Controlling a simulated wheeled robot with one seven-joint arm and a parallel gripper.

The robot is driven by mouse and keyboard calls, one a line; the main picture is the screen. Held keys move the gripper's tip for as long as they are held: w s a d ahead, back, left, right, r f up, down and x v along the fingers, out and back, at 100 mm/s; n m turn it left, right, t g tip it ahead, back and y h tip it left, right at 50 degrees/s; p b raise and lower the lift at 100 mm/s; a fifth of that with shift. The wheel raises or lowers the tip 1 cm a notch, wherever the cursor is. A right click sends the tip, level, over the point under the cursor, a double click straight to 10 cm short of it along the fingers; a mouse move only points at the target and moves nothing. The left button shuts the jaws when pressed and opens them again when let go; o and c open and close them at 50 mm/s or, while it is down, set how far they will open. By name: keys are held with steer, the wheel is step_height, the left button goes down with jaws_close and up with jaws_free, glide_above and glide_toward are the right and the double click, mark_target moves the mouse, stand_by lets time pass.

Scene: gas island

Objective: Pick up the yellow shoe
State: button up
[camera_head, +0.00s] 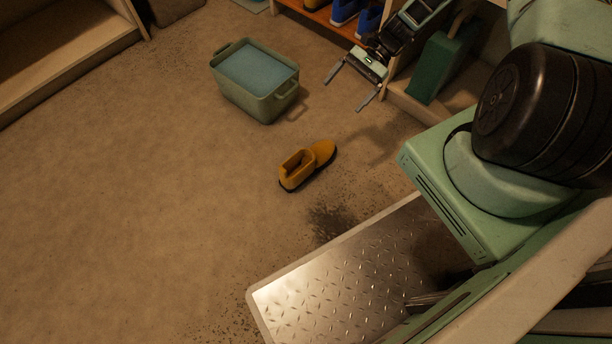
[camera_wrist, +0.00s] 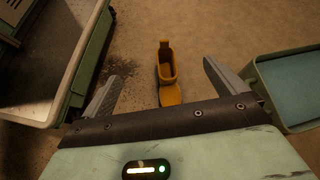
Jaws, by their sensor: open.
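The yellow shoe (camera_head: 306,166) lies upright on the brown floor in the middle of the head view, its toe pointing to the upper right. It also shows in the wrist view (camera_wrist: 168,80), between and beyond the fingers, opening up and toe toward the gripper. My gripper (camera_head: 350,88) is in the upper right of the head view, raised above the floor, with its two fingers spread wide and nothing between them. In the wrist view my gripper (camera_wrist: 160,83) is open, apart from the shoe.
A green bin (camera_head: 262,98) with a blue-grey top stands on the floor behind the shoe; it shows at right in the wrist view (camera_wrist: 268,92). A shelf (camera_head: 322,14) with blue items is at the back. Wooden shelving (camera_head: 70,72) stands far left. Floor around the shoe is clear.

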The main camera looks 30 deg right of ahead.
steer(key=s+d+f+m+t+y+b, duration=0.1)
steer(key=s+d+f+m+t+b, duration=0.15)
steer(key=f, duration=0.65)
steer(key=s+d+f+m+t+y+b, duration=0.1)
steer(key=d+f+m+b, duration=0.25)
steer(key=f, duration=0.55)
steer(key=b, duration=0.6)
glide_toward(313, 153)
steer(key=a+f, duration=0.3)
steer(key=shift+s+a+f, duration=0.1)
steer(key=shift+a, duration=0.25)
steer(key=b+x, duration=0.1)
steer(key=x, duration=0.1)
steer(key=b+x, duration=0.3)
steer(key=shift+w+a, duration=0.4)
steer(key=c, duration=1.2)
steer(key=shift+c, duration=0.2)
